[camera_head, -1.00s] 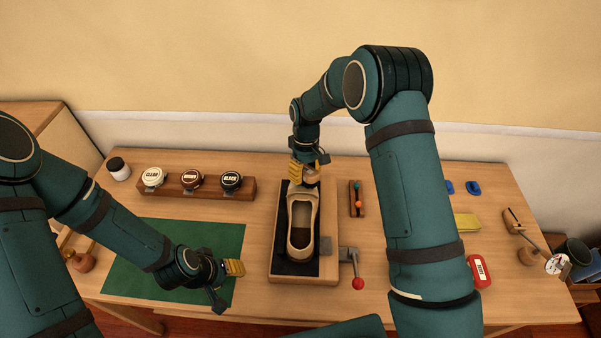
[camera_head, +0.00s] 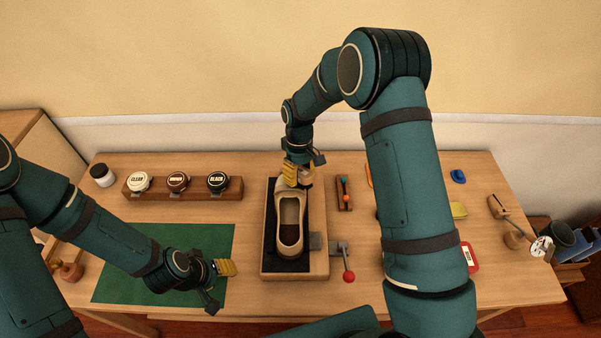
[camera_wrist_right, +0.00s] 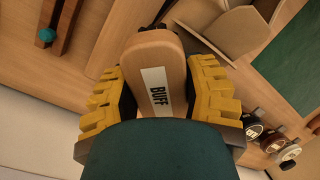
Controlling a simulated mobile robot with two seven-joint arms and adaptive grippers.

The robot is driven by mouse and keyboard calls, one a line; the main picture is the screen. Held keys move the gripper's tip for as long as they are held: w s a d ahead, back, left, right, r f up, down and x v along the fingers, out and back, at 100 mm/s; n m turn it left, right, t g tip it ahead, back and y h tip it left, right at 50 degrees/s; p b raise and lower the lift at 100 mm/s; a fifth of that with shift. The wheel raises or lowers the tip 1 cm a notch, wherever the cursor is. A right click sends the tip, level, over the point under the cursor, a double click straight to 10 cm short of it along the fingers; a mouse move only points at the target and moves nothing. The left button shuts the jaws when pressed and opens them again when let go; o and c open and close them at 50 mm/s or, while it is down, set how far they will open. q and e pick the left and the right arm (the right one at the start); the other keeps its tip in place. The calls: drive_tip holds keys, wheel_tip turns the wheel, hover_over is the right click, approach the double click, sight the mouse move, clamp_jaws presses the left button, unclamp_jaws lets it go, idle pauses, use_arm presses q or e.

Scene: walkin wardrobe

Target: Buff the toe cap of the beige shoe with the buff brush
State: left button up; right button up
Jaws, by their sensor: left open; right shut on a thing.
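The beige shoe (camera_head: 291,238) lies on a dark pad in a wooden holder (camera_head: 266,268), its toe pointing away toward the wall. My right gripper (camera_head: 298,176) is over the toe end, shut on the buff brush. In the right wrist view the brush (camera_wrist_right: 157,72), with a wooden back labelled BUFF, sits between the yellow fingers, and part of the shoe (camera_wrist_right: 232,30) shows beyond it. My left gripper (camera_head: 218,282) is open and empty, low over the green mat (camera_head: 205,236).
A red-knobbed lever (camera_head: 348,276) sticks out right of the holder. A small rack (camera_head: 344,193) with coloured knobs stands right of the shoe.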

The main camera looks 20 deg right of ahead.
sight(278, 186)
drive_tip(key=shift+a+f, duration=0.1)
drive_tip(key=shift+a, duration=0.95)
use_arm(q)
drive_tip(key=shift+a+f, duration=0.1)
drive_tip(key=shift+f, duration=0.05)
use_arm(e)
drive_tip(key=shift+w+a, duration=0.2)
drive_tip(key=shift+a, duration=0.5)
use_arm(q)
drive_tip(key=shift+f, duration=0.15)
use_arm(e)
drive_tip(key=shift+w+a, duration=0.25)
drive_tip(key=shift+a, duration=0.4)
drive_tip(key=shift+w+a, duration=0.25)
drive_tip(key=shift+a, duration=0.4)
drive_tip(key=shift+s+d+r, duration=0.1)
drive_tip(key=shift+s+d, duration=0.1)
drive_tip(key=shift+d, duration=0.6)
drive_tip(key=shift+s+d+r, duration=0.1)
drive_tip(key=shift+s+d, duration=0.1)
drive_tip(key=shift+d, duration=0.6)
use_arm(q)
drive_tip(key=shift+b, duration=0.35)
use_arm(e)
drive_tip(key=shift+s+d+f, duration=0.1)
drive_tip(key=shift+s+d, duration=0.1)
drive_tip(key=shift+d, duration=0.55)
drive_tip(key=shift+s+d, duration=0.2)
drive_tip(key=shift+d, duration=0.5)
